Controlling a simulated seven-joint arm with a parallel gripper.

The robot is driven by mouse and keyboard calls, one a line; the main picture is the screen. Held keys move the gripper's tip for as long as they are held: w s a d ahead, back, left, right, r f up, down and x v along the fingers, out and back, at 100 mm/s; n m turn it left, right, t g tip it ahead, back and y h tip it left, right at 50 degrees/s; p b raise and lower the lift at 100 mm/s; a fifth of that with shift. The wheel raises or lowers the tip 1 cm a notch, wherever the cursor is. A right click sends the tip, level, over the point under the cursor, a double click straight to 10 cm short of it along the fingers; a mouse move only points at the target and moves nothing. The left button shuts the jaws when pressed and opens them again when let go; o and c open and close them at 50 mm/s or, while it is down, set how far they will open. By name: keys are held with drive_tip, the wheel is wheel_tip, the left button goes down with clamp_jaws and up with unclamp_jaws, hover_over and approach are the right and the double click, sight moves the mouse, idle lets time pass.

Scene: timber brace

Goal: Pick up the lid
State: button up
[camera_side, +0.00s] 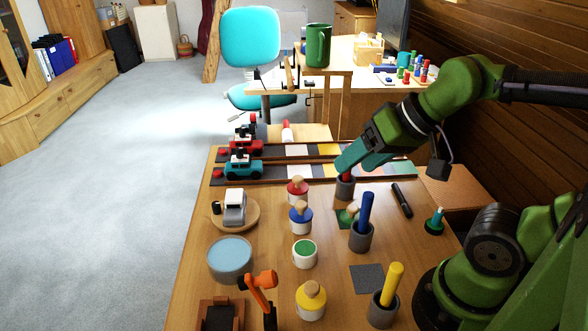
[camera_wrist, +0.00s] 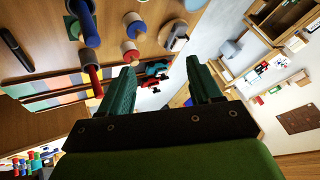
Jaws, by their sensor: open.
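A small green lid with a pale wooden knob (camera_side: 347,218) lies on the table in the side view, between the blue-lidded can and the grey cup holding a blue stick. An open can with green contents (camera_side: 304,254) stands in front and to its left. My gripper (camera_side: 352,160) is above the table behind the lid, close to the grey cup with a red stick (camera_side: 345,188). In the wrist view its teal fingers (camera_wrist: 162,88) are wide apart with nothing between them.
Lidded cans, red (camera_side: 297,190), blue (camera_side: 300,218) and yellow (camera_side: 311,300), stand in a column. Grey cups hold a blue stick (camera_side: 366,212) and a yellow stick (camera_side: 392,285). A black marker (camera_side: 401,199) lies right of the lid. Toy cars (camera_side: 243,169) stand at back left.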

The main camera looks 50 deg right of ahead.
drive_tip(key=o, duration=0.5)
drive_tip(key=shift+c, duration=0.2)
drive_tip(key=n+g+h, duration=0.2)
drive_tip(key=n+g, duration=0.2)
drive_tip(key=g, duration=0.3)
hover_over(353, 207)
drive_tip(key=f, duration=1.8)
drive_tip(key=shift+w+d+f, duration=0.1)
drive_tip(key=shift+d+f, duration=0.1)
drive_tip(key=shift+f, duration=0.05)
drive_tip(key=shift+a+f, duration=0.15)
drive_tip(key=shift+f, duration=1.2)
drive_tip(key=shift+a+f, duration=0.1)
drive_tip(key=shift+f, duration=1.25)
